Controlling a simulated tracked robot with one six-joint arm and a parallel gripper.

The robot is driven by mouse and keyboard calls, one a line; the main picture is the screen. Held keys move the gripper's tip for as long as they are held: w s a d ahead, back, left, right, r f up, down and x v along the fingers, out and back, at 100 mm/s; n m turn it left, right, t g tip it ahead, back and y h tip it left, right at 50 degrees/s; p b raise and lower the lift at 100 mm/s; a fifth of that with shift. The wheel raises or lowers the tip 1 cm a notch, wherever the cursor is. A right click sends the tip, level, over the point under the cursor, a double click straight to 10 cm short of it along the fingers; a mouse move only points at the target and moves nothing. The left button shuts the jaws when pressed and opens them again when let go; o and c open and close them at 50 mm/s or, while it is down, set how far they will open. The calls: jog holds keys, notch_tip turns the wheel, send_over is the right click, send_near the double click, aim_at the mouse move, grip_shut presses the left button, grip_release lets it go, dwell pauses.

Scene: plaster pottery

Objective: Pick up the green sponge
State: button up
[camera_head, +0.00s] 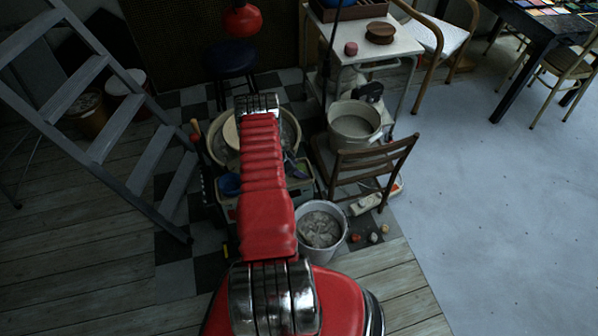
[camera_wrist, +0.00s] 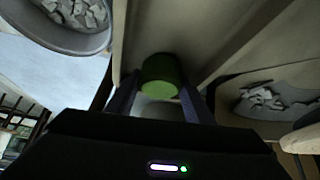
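The green sponge (camera_wrist: 162,76), a rounded, cylinder-like piece, shows in the wrist view in front of a pale surface. My gripper (camera_wrist: 160,88) has its two dark fingers spread, one on each side of the sponge. A narrow gap seems to show beside it, and I see no clear grip on it. How deep the sponge lies between the fingers is hard to tell. In the head view my red arm reaches forward over the pottery wheel area, hiding the gripper, and I cannot make out the sponge there.
A bucket of grey chunks (camera_head: 320,226) stands right of my arm; a similar one (camera_wrist: 72,18) shows in the wrist view. A wooden chair (camera_head: 366,165) holds a pale tub (camera_head: 354,126). A stepladder (camera_head: 104,135) is left. Open pale floor (camera_head: 500,210) lies right.

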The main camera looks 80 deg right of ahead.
aim_at(299, 168)
jog(key=c, duration=0.5)
jog(key=shift+o, duration=0.2)
jog(key=shift+r, duration=0.15)
jog(key=shift+r, duration=4.9)
